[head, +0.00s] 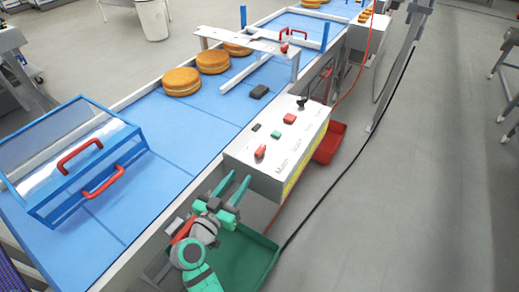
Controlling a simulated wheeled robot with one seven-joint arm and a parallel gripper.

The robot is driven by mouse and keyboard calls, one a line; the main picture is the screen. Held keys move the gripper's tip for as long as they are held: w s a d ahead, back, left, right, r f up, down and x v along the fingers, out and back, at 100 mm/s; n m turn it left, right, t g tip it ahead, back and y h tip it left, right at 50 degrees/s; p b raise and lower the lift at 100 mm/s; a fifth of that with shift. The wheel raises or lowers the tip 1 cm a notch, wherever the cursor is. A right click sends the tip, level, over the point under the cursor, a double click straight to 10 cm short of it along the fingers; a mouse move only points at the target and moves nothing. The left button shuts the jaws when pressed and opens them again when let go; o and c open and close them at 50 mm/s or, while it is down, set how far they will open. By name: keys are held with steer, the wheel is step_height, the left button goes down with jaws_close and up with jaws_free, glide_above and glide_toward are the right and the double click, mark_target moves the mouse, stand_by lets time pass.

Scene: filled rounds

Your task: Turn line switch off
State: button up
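A white control box (247,157) stands at the conveyor's near side. Its top carries a red rocker-like switch (260,152) at the near end, another red switch (290,118) farther back, small dark green parts (276,134), and a black lever or knob (302,102) at the far end. The labels beside them are too small to read surely, so I cannot tell which is the line switch or how it is set. My gripper (239,175) has two teal fingers standing apart with nothing between them. It is just left of the box's near end, apart from the switches.
The blue conveyor (190,120) carries round cakes (182,81) and a small dark block (259,91). A blue-framed clear guard with red handles (80,158) sits at left. A green bin (245,262) and a red bin (328,145) are below. Cables cross the floor at right.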

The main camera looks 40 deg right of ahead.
mark_target(256, 153)
steer(key=w+d+r, duration=0.1)
steer(key=d, duration=0.3)
steer(key=w+d+r+m+g+h, duration=0.1)
steer(key=w+d, duration=0.1)
steer(key=d, duration=0.1)
steer(key=w+d+r+m, duration=0.1)
steer(key=d, duration=0.3)
steer(key=shift+w+d+r+g, duration=0.2)
steer(key=shift+d+r+g, duration=0.05)
steer(key=shift+d+g, duration=0.05)
jaws_close()
